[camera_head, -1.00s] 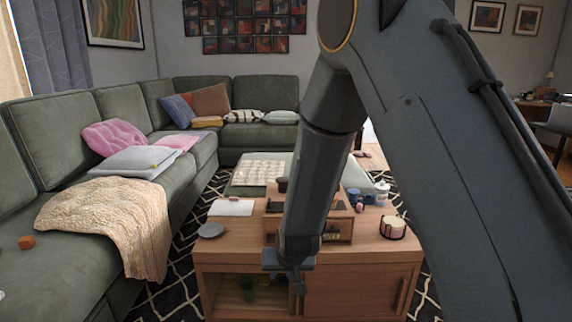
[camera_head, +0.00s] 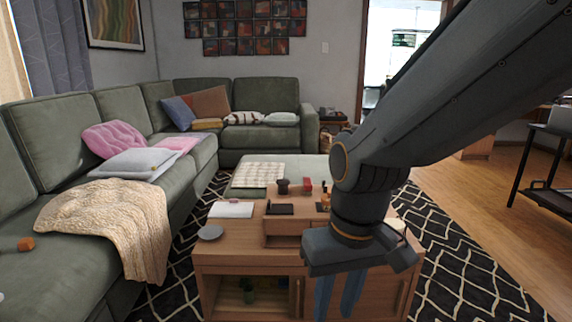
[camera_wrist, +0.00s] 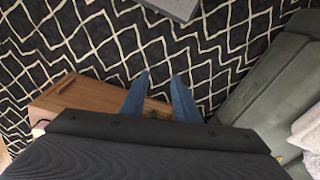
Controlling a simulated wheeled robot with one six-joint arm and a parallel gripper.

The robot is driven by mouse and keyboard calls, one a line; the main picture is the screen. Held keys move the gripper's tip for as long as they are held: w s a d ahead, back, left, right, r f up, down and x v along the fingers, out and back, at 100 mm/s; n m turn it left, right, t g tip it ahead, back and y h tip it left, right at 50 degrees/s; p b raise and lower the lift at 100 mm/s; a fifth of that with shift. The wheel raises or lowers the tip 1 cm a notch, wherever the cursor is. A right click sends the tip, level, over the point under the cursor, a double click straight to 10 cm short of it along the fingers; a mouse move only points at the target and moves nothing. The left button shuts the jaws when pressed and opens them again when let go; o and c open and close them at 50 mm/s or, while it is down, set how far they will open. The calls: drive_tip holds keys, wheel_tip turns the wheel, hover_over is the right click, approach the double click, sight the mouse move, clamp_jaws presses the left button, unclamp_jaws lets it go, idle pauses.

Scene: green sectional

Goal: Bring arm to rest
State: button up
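My gripper (camera_head: 336,303) hangs in front of the wooden coffee table (camera_head: 240,258) in the head view, with its two blue fingers pointing down. In the wrist view my gripper (camera_wrist: 162,80) shows its fingers apart, with nothing between them but the patterned rug (camera_wrist: 150,45) behind. My arm comes in from the upper right of the head view and bends at the wrist. It hides part of the table's right side.
The table carries a wooden organizer (camera_head: 284,225), a grey dish (camera_head: 210,232) and a white pad (camera_head: 231,209). A green sectional (camera_head: 60,240) with a beige blanket (camera_head: 115,220) lines the left. Open rug (camera_head: 470,285) and wood floor (camera_head: 520,235) lie right.

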drive_tip(key=s+d+r+m+p, duration=0.35)
drive_tip(key=d+r+p, duration=0.85)
drive_tip(key=p, duration=0.8)
drive_tip(key=a+f+n+b, duration=0.3)
drive_tip(key=a+f+b, duration=0.6)
drive_tip(key=b, duration=0.9)
drive_tip(key=shift+a+f+g, duration=0.25)
drive_tip(key=shift+a+g, duration=0.05)
drive_tip(key=shift+a, duration=0.15)
